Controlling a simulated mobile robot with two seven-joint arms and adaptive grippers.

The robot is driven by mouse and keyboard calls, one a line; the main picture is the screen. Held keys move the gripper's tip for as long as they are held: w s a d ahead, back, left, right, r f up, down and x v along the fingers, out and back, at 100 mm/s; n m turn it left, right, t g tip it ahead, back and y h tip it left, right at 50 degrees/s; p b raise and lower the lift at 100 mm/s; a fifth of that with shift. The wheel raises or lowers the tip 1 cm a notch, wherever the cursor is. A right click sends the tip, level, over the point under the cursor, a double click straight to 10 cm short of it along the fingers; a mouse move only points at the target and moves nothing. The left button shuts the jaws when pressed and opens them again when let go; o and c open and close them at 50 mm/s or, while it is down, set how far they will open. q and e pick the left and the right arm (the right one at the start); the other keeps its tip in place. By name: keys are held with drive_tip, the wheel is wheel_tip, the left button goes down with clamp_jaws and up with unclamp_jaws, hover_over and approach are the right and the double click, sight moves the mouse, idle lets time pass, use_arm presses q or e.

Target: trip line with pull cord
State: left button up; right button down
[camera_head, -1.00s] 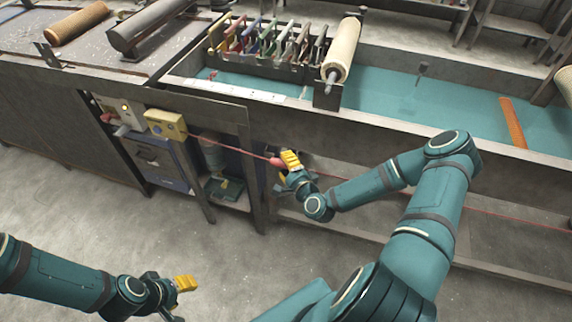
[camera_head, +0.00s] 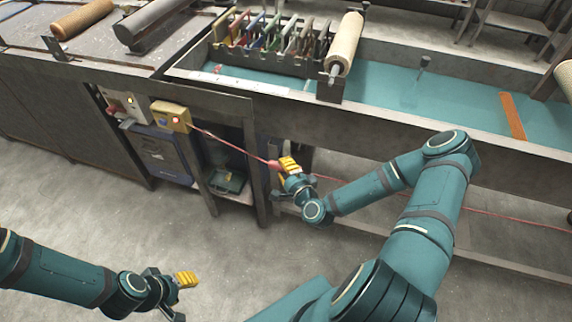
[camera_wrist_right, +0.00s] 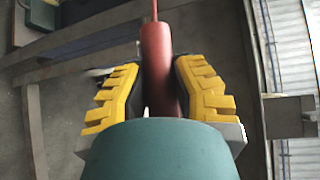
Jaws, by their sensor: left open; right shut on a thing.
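A yellow switch box (camera_head: 171,117) is mounted on the front of the bench, with a lit red-orange spot and a blue spot on its face. A thin red cord (camera_head: 228,144) runs from it, down and right, to a red handle (camera_head: 274,165). My right gripper (camera_head: 287,164) is shut on this handle, beside a bench leg. In the right wrist view the red handle (camera_wrist_right: 160,65) stands between the yellow fingers, with the cord leaving its far end. My left gripper (camera_head: 188,283) is open and empty at lower left, over the floor, away from the cord.
A white control box (camera_head: 125,106) with lights sits left of the switch box. A red line (camera_head: 480,212) continues right of my right gripper, below the long trough (camera_head: 400,128). Rollers and squeegee-like tools stand above. The grey floor (camera_head: 100,220) in front is clear.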

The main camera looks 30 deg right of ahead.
drive_tip(key=c, duration=0.7)
unclamp_jaws()
drive_tip(key=shift+w, duration=0.1)
drive_tip(key=s, duration=0.4)
drive_tip(key=s+r, duration=0.1)
drive_tip(key=s, duration=0.7)
drive_tip(key=shift+a+r, duration=0.35)
drive_tip(key=shift+a, duration=0.05)
drive_tip(key=s+a+f+n+g+y, duration=0.1)
drive_tip(key=a+f+n+g, duration=0.1)
drive_tip(key=a+n+g, duration=0.3)
drive_tip(key=s+a+f+n+g+y, duration=0.1)
drive_tip(key=a+f+n+g+y, duration=0.1)
drive_tip(key=a+n+g, duration=0.3)
drive_tip(key=s+a+f+n+g+y, duration=0.2)
drive_tip(key=a+n+g, duration=0.2)
drive_tip(key=a+n, duration=0.4)
drive_tip(key=shift+s+a+n+g, duration=0.1)
drive_tip(key=shift+a+n+g, duration=0.3)
drive_tip(key=shift+a, duration=0.15)
